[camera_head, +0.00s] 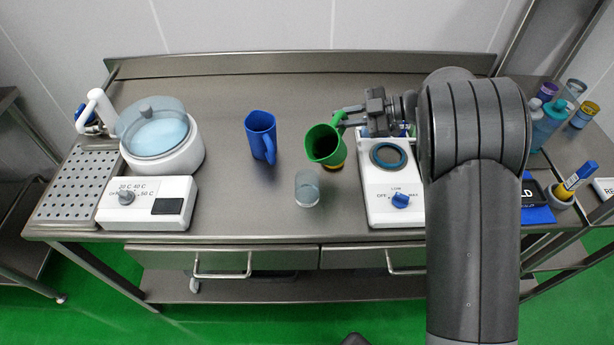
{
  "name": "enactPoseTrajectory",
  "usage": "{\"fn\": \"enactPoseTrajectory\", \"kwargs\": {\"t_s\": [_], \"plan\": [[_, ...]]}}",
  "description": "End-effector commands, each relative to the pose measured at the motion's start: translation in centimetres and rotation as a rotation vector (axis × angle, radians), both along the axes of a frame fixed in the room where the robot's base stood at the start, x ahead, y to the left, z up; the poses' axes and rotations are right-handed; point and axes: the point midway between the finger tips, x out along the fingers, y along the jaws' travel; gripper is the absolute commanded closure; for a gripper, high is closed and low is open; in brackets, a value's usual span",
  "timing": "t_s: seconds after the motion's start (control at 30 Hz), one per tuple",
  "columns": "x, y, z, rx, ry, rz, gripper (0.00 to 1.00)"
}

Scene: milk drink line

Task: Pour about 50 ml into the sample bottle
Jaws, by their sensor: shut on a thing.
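My gripper (347,119) is shut on the handle of a green jug (318,146). The jug is tilted to the left, with its dark open mouth facing left and toward me. A clear, open container (307,190), likely the sample bottle, stands upright on the steel table, in front of the jug and slightly to its left. Its body looks pale and see-through; I cannot tell its fill level. No stream of liquid shows between the two. A yellow edge (341,165) shows just below the jug, mostly hidden by it.
A blue jug (261,135) stands to the left on the steel table (235,200). A white bath with a clear lid (152,125) and its control box (148,203) are farther left. A white stirrer-like device (391,190) stands right of the green jug. My arm hides the table's right part.

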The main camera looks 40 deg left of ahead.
Motion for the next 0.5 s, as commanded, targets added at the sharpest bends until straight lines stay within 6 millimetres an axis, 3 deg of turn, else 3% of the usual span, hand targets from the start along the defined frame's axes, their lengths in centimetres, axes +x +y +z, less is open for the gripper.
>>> {"fn": "enactPoseTrajectory", "kwargs": {"t_s": [0.5], "plan": [[-1.7,-0.2,1.0,0.027,-0.175,0.000,1.00]]}}
